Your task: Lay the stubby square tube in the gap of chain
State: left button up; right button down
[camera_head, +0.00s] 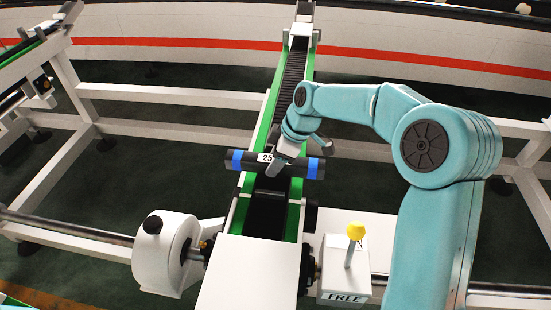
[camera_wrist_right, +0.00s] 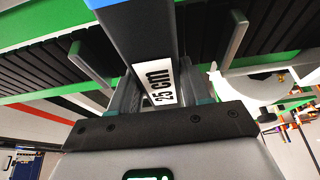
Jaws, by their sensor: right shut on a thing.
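The square tube (camera_head: 249,161) is dark with blue bands near its ends and a white label reading 25 cm. My right gripper (camera_head: 277,165) is shut on its middle. The tube lies crosswise over the chain (camera_head: 290,85), its ends reaching past the green rails. I cannot tell whether it touches them. In the right wrist view the tube (camera_wrist_right: 137,25) rises between the fingers of my right gripper (camera_wrist_right: 158,95). The chain (camera_wrist_right: 40,68) there has dark slats and upright grey plates (camera_wrist_right: 235,40). Part of the chain is hidden by gripper and tube. My left gripper is not in view.
A white cover (camera_head: 250,270) closes the near end of the conveyor. A box marked FREE with a yellow-knobbed lever (camera_head: 355,232) stands right of it, and a white round housing (camera_head: 165,255) left. White frame bars (camera_head: 175,130) run along both sides.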

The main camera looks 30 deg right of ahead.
jog(key=shift+w+f, duration=0.15)
jog(key=shift+f, duration=0.3)
jog(key=shift+f+b, duration=0.15)
jog(key=shift+b, duration=0.2)
dwell(0.4)
jog(key=shift+c, duration=2.2)
grip_release()
jog(key=v, duration=1.6)
